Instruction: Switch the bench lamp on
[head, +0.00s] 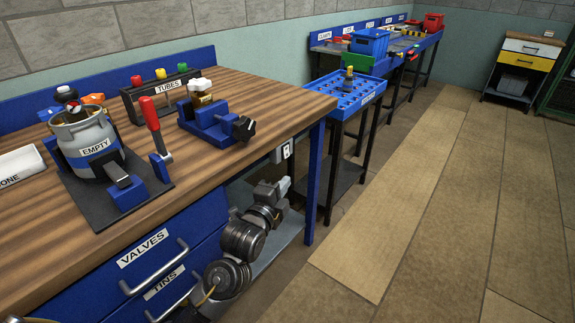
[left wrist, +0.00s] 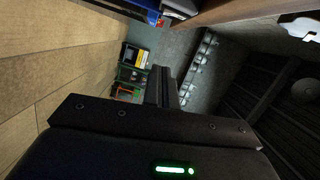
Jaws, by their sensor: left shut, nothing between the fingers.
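I see no lamp in either view. A small pale switch-like box (head: 283,151) with a dark part is fixed to the right end of the wooden workbench (head: 260,92), just under its top. My left gripper (head: 284,186) is below that box, beside the bench end, and appears apart from it. Its fingers are shut and empty; they also show in the left wrist view (left wrist: 164,88). My right gripper is in neither view.
On the bench stand a clamped metal can (head: 85,145) labelled EMPTY, a blue vice (head: 205,120) and a TUBES rack (head: 165,92). Below are blue drawers (head: 160,270). A blue perforated cart (head: 350,95) stands close to the right. The floor (head: 420,200) beyond is clear.

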